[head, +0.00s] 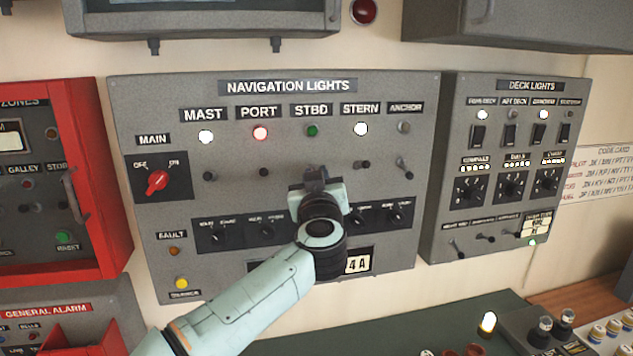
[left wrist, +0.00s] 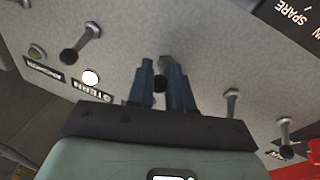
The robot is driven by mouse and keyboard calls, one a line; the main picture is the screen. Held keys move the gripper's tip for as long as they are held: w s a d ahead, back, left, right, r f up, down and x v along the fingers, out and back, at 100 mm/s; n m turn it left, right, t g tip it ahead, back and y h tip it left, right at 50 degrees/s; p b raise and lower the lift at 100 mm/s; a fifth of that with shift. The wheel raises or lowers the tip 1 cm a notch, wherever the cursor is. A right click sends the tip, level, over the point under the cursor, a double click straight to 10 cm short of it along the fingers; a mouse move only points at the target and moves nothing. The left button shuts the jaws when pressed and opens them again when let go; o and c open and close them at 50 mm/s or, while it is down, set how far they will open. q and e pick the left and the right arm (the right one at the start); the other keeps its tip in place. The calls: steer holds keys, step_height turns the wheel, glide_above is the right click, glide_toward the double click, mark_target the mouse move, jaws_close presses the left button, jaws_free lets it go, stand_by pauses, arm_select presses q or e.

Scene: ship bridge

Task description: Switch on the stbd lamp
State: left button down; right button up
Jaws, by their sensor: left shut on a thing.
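The STBD lamp (head: 312,130) on the navigation lights panel (head: 130,110) is a dull dark green and looks unlit. My left gripper (head: 314,174) is at the panel below that lamp and hides the STBD toggle switch in the head view. In the left wrist view, the fingers of my left gripper (left wrist: 162,85) are shut on the STBD toggle switch (left wrist: 160,84), whose dark knob shows between them. My right gripper is not in view.
The mast lamp (head: 206,136), port lamp (head: 260,132) and stern lamp (head: 361,129) glow. The anchor lamp (head: 404,127) looks unlit. The port toggle (head: 264,172) and stern toggle (head: 362,164) flank my gripper closely. The deck lights panel (head: 436,180) stands to the right.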

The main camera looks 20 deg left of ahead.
arm_select(q)
steer(key=shift+w+a+r+n+g+h, duration=0.1)
steer(key=shift+r+g+h, duration=0.25)
steer(key=shift+g, duration=0.3)
steer(key=shift+s+d+r+n+g+h, duration=0.1)
steer(key=shift+r+g+h, duration=0.15)
steer(key=shift+g, duration=0.35)
steer(key=shift+w+a+r+n+g+h, duration=0.1)
steer(key=shift+r+g+h, duration=0.25)
steer(key=shift+g, duration=0.6)
steer(key=c, duration=1.3)
jaws_free()
steer(key=shift+a, duration=0.1)
steer(key=v, duration=1.3)
steer(key=shift+a+r, duration=0.1)
steer(key=shift+r, duration=0.05)
